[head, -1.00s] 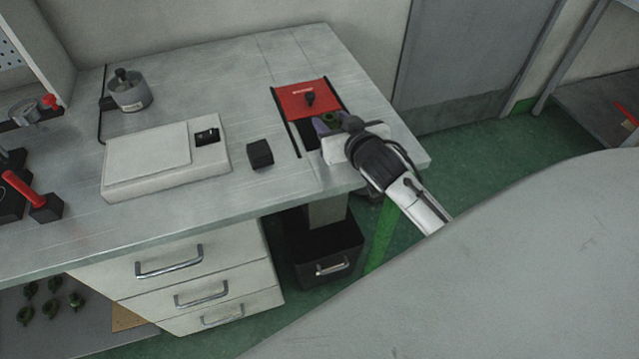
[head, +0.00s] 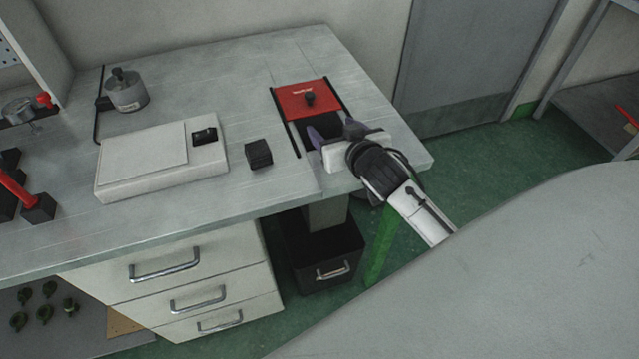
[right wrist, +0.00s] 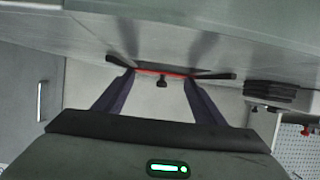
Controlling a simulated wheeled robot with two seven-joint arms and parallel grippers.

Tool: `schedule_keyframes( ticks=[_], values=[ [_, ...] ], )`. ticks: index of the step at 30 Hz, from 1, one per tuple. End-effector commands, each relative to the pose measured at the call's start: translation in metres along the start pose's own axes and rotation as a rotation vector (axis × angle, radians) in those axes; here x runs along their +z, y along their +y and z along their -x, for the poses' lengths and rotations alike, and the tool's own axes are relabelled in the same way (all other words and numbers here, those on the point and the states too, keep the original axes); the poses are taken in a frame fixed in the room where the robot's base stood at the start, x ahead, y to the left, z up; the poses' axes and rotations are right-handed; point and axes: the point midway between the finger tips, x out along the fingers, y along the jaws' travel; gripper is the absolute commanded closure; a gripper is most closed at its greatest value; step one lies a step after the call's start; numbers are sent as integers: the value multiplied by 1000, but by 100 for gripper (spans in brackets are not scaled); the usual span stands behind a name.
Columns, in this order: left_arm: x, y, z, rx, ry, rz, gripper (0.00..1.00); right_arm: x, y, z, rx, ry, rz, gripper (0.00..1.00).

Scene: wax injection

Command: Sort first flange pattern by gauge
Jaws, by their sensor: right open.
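My right gripper (head: 333,131) is open over the dark opening in front of the red plate (head: 303,101) at the right end of the bench. In the right wrist view its two purple fingers (right wrist: 158,77) are apart with nothing between them. The red plate (right wrist: 165,72) shows there as a thin strip beyond the fingertips, with its black knob (right wrist: 162,82). Several dark green flange patterns (head: 45,313) lie on the low shelf at bottom left. No flange pattern shows at the opening, whose inside is mostly hidden. My left gripper is out of view.
On the bench (head: 230,100) stand a white flat box (head: 145,160), a small black block (head: 258,154) and a round metal device (head: 127,92). Red-handled black tooling (head: 38,208) is at left. A black bin (head: 325,262) is under the bench, beside white drawers (head: 180,270).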

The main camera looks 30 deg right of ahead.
Motion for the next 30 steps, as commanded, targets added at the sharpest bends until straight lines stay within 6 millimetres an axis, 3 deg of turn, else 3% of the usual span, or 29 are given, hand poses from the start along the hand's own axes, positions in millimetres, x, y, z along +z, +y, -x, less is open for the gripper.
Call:
schedule_keyframes(
  ticks=[15,21,30],
  values=[
    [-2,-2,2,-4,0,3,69,0,0,88,0,-1,-1,36],
    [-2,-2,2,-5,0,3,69,0,0,99,1,0,0,36],
    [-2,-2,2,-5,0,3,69,-1,0,98,1,1,0,36]
  ],
)
